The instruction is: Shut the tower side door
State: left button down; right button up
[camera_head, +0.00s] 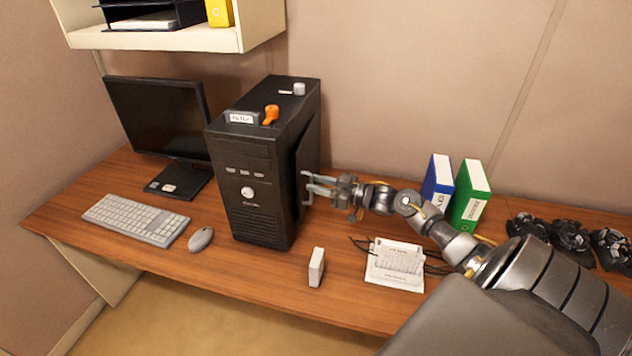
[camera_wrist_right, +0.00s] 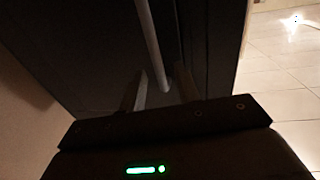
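The black computer tower (camera_head: 250,190) stands upright on the desk. Its side door (camera_head: 309,150) is on the tower's right side and looks slightly ajar; the exact gap is hard to judge. A light grey bar handle (camera_head: 306,197) is on the door. My right gripper (camera_head: 308,182) is at the handle, reaching in from the right. In the right wrist view, the grey handle bar (camera_wrist_right: 150,45) runs down between the two open fingers (camera_wrist_right: 160,88), in front of the dark panel. I cannot tell whether a finger touches it. My left gripper is out of view.
An orange object (camera_head: 271,115) and small items lie on the tower top. The monitor (camera_head: 160,115), keyboard (camera_head: 135,219) and mouse (camera_head: 200,239) are left. A small white box (camera_head: 316,267) stands in front. Blue (camera_head: 438,178) and green (camera_head: 471,195) binders stand behind my right arm.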

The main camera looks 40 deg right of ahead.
aim_at(301, 181)
jog(key=shift+w+a, duration=0.25)
jog(key=shift+w, duration=0.2)
grip_shut()
jog(key=shift+w+a, duration=0.65)
jog(key=shift+a, duration=0.05)
jog(key=shift+c, duration=2.1)
grip_release()
jog(key=o, duration=0.4)
jog(key=shift+w+a, duration=0.1)
jog(key=shift+a, duration=0.1)
jog(key=shift+d, duration=0.1)
jog(key=shift+d, duration=0.1)
